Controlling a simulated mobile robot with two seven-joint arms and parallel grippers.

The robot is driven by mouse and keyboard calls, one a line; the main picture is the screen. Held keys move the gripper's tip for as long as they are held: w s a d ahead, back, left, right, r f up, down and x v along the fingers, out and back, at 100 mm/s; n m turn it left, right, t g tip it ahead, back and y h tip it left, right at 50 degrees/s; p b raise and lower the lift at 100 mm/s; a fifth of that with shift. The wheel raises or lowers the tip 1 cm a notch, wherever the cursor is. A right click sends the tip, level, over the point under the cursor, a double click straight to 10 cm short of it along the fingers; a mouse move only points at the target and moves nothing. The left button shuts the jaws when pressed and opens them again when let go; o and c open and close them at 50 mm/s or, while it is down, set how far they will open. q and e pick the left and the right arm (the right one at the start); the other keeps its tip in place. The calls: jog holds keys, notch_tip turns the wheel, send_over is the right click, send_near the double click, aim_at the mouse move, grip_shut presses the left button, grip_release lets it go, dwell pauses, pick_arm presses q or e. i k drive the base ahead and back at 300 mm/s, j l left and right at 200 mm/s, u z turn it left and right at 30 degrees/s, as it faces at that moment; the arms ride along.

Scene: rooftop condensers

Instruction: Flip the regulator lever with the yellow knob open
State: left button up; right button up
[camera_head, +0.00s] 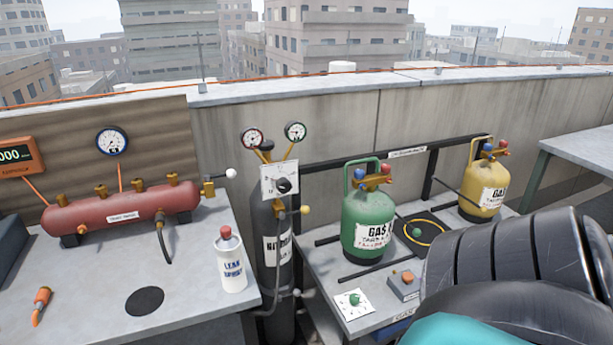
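The regulator (280,179) sits on top of a dark grey gas cylinder (268,222) between the two benches. It carries a white plate with a black dial and two round gauges above. A lever with a small yellow knob (305,209) sticks out to the right, roughly level, below the plate. Nothing touches the knob. Neither gripper shows. A dark ribbed arm link of mine fills the lower right corner, well right of the lever.
A red manifold tank (125,210) with a white-knobbed valve (231,173) and a leak spray bottle (230,262) stand on the left bench. A green gas tank (368,222) and a yellow one (484,186) stand on the right bench. A parapet wall (340,115) runs behind.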

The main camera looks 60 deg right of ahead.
aim_at(305, 209)
jog(key=k+l+z, duration=0.1)
jog(key=l+z, duration=0.25)
jog(key=l, duration=0.15)
jog(key=k+l+z, duration=0.1)
jog(key=l+z, duration=0.65)
jog(key=l, duration=0.25)
